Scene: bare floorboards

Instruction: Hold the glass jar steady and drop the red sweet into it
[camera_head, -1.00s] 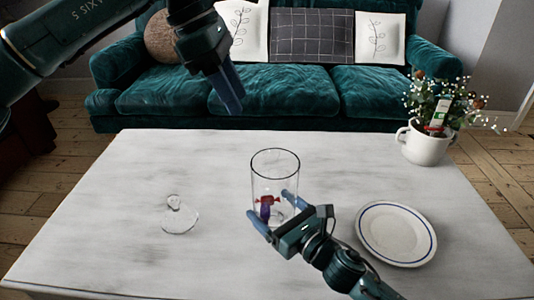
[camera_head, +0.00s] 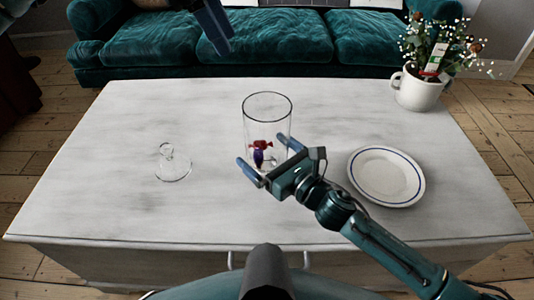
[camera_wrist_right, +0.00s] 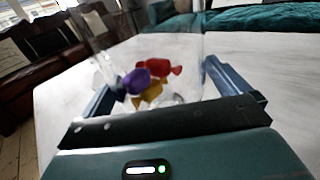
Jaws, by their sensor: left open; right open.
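The clear glass jar (camera_head: 267,108) stands upright and uncovered on the table. Through its glass I see a red sweet (camera_head: 260,145) low down by a purple sweet (camera_head: 258,157). The right wrist view shows the red sweet (camera_wrist_right: 160,68), purple sweet (camera_wrist_right: 135,82) and a yellow sweet (camera_wrist_right: 150,97) together in the jar. My right gripper (camera_head: 262,151) is open, with a finger on each side of the jar's lower part; I cannot tell whether they touch it. My left gripper (camera_head: 217,33) is open, partly cut off by the top edge, with no sweet visible in it.
A glass lid (camera_head: 172,165) lies left of the jar. A white plate with a blue ring (camera_head: 385,176) lies to the right. A white mug with flowers (camera_head: 418,92) stands at the back right. A teal sofa (camera_head: 270,38) is behind.

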